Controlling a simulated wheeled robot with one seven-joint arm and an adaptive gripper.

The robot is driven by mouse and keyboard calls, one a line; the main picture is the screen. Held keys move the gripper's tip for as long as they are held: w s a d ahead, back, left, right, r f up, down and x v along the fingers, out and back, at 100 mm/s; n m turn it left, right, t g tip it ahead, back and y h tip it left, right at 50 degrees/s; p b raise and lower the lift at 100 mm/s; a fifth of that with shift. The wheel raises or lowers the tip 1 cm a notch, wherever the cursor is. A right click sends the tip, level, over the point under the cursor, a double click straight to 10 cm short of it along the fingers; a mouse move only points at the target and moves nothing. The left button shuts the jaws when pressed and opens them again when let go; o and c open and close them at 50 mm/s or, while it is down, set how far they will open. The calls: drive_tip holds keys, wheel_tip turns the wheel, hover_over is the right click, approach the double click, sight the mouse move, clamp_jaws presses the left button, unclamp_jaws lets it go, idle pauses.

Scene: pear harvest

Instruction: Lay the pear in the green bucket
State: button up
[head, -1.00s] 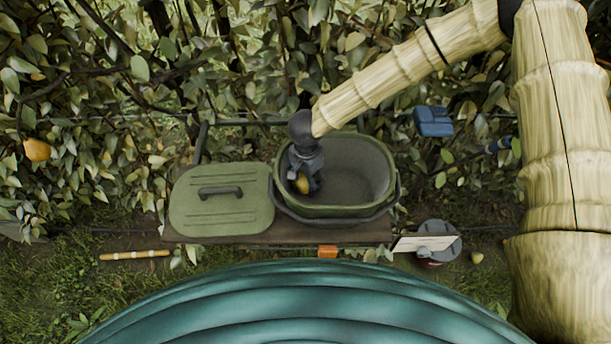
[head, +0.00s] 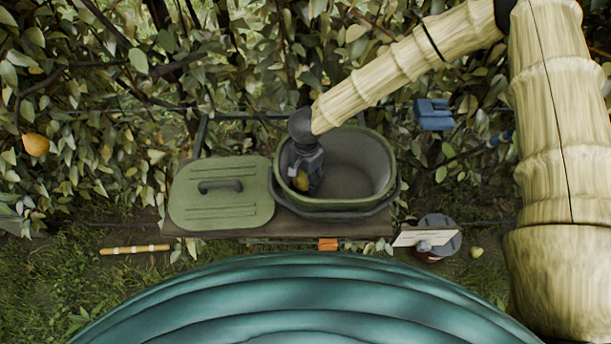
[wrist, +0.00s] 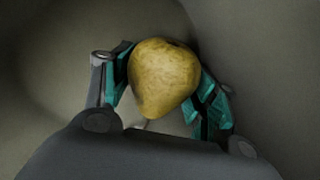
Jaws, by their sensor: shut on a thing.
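The green bucket (head: 385,203) stands on a dark shelf with its top open and a grey inside. My gripper (head: 303,184) reaches down inside the bucket at its left side. It is shut on the yellow pear (head: 301,182), which is partly hidden by the gripper in the head view. In the wrist view the pear (wrist: 163,78) sits between the two teal-padded fingers of my gripper (wrist: 165,88). The bucket's grey inner wall (wrist: 60,50) surrounds it there. Whether the pear touches the bucket's floor I cannot tell.
A green lid (head: 222,208) with a dark handle lies left of the bucket on the shelf (head: 280,229). A blue object (head: 433,114) is behind at right. A grey-topped round object (head: 445,237) stands right of the shelf.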

drive_tip(key=shift+f, duration=0.3)
idle(0.5)
drive_tip(key=o, duration=1.2)
